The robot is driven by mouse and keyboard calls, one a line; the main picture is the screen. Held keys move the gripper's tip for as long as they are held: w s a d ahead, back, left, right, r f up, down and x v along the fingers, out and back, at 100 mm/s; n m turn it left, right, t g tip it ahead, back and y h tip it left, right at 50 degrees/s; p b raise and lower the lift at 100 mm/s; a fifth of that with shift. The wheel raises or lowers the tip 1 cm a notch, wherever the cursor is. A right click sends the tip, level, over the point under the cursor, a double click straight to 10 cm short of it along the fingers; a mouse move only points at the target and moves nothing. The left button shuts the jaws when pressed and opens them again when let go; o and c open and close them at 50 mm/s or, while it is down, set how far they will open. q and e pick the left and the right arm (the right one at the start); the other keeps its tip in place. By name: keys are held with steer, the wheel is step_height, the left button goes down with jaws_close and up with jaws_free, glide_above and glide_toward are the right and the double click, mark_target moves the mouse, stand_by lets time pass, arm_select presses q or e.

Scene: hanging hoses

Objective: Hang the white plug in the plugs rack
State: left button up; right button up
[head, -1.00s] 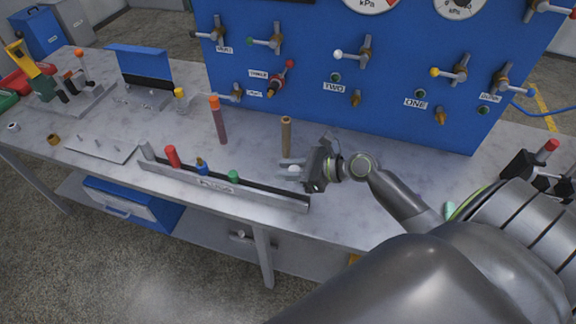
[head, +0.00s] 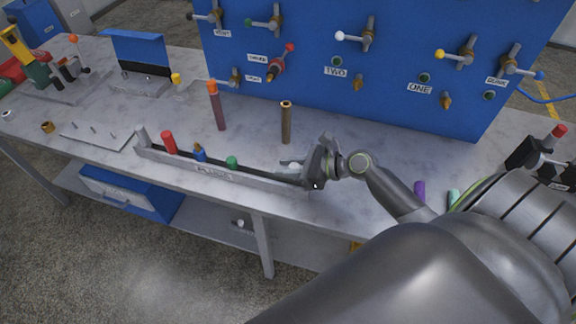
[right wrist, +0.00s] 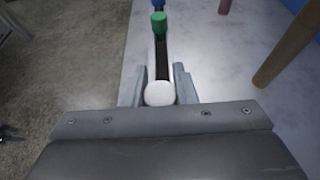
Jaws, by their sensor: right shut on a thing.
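The plugs rack (head: 270,183) is a long grey rail with a dark slot, lying along the table's front edge. A red plug (head: 169,142), a blue plug (head: 200,153) and a green plug (head: 232,162) stand in it. My right gripper (head: 290,168) is at the rack's right end, shut on the white plug (right wrist: 160,93). In the right wrist view the plug sits between the two fingers, in line with the slot (right wrist: 162,60), with the green plug (right wrist: 159,22) ahead. I cannot tell whether the white plug is in the slot or above it. My left gripper is out of view.
A brown rod (head: 286,122) and an orange-topped rod (head: 216,106) stand behind the rack. The blue panel (head: 400,60) with valves rises at the back. Table between rack and panel is mostly clear.

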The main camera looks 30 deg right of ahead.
steer(key=shift+r, duration=0.1)
stand_by(0.3)
steer(key=shift+p, duration=0.45)
steer(key=shift+p, duration=0.55)
stand_by(0.8)
steer(key=shift+f+b, duration=0.8)
steer(key=shift+f, duration=1.1)
steer(key=o, duration=1.1)
steer(key=shift+c, duration=0.2)
